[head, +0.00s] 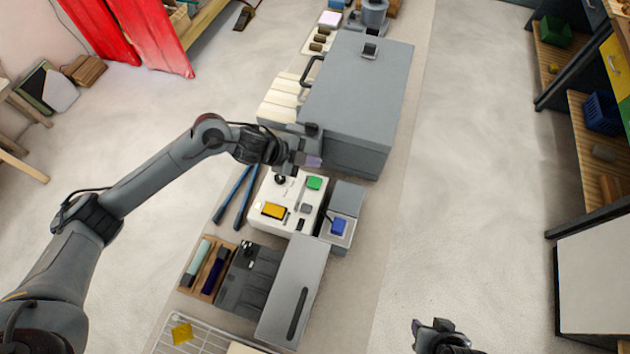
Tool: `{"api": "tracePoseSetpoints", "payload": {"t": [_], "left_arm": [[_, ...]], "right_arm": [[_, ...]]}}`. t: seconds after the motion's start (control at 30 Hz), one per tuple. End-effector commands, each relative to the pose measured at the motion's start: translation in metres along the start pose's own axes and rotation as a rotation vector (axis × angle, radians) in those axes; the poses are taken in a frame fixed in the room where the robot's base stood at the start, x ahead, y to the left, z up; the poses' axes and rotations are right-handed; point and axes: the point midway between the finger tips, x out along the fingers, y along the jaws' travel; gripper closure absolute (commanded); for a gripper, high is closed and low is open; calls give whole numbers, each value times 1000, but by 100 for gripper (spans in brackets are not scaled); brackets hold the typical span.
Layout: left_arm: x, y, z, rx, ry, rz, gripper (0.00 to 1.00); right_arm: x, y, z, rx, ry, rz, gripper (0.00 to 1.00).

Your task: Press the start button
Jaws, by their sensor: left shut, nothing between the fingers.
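A white control panel (267,228) lies in the middle of the bench. It carries a green button (314,183), a yellow block-like part (273,211) and small dark and grey parts. No label is legible, so I cannot tell for sure which is the start button; the green one is a likely match. My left gripper (313,162) is shut and empty. In the picture it is just above the green button, between it and the large grey box; its height over the panel is unclear. My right gripper (437,328) is at the bottom edge, partly cut off, its fingers unclear.
A large grey box (357,95) with a dark handle stands behind the panel. A blue button (339,227) on a grey unit is to the right. Two blue rods (236,196) lie left. A wooden tray (186,284) and grey case (294,290) are in front. Shelves stand far right.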

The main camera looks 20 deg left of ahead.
Motion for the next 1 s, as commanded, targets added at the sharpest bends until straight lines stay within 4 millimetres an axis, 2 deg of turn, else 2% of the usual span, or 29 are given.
{"api": "tracePoseSetpoints", "payload": {"t": [0.6, 1.0], "left_arm": [[46, 34, 34, 0, -1, 0, 100], [60, 43, 43, 0, 0, -1, 100]], "right_arm": [[62, 1, 19, -9, 2, 9, 59], [72, 0, 22, -4, 3, 6, 59]]}}
